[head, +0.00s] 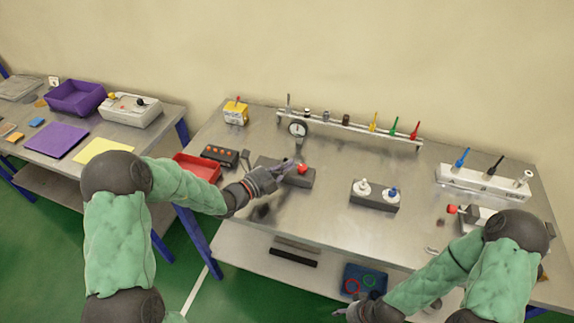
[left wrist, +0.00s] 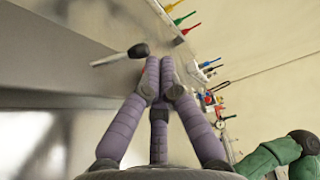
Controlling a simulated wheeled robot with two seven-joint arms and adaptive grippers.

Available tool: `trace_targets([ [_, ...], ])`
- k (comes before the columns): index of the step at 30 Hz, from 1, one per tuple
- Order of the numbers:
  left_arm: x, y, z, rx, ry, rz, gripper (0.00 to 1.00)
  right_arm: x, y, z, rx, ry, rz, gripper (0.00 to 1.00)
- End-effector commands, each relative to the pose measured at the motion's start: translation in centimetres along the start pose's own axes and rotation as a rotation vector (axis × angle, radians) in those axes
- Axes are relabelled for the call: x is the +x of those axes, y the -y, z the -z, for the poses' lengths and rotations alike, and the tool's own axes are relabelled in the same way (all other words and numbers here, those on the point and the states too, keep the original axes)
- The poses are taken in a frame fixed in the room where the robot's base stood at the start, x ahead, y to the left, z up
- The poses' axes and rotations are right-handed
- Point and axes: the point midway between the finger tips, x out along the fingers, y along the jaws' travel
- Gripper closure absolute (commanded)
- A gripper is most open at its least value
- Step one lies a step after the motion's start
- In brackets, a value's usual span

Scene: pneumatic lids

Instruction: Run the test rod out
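A dark grey block (head: 298,180) with a red knob (head: 302,169) stands mid-left on the steel bench, before a round gauge (head: 298,128). My left gripper (head: 286,165) is at this block, its fingertips close beside the knob. In the left wrist view its purple fingers (left wrist: 160,66) meet at the tips; a sliver of red shows beside them, and I cannot tell whether they touch it. At the right, a red-tipped part (head: 452,209) sticks out left of a pale block, partly hidden by my right arm. My right gripper (head: 346,312) is low at the bottom edge, its fingers unclear.
A rail with coloured tools (head: 350,125) runs along the back. A red tray (head: 197,167) and an orange-buttoned box (head: 220,155) are at left. A white rack (head: 484,183) stands at right.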

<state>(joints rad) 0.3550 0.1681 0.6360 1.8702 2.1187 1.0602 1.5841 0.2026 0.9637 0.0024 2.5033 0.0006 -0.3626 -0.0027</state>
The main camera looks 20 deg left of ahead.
Motion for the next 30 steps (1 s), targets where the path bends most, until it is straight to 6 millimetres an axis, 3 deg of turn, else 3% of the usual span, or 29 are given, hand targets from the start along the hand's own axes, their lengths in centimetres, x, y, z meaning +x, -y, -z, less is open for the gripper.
trace_targets([
  [30, -0.7, 0.6, -1.2, -0.234, 0.001, 0.136, 1.00, -3.2, 1.1, -0.1, 0.000, 0.000, 0.000, 0.52],
])
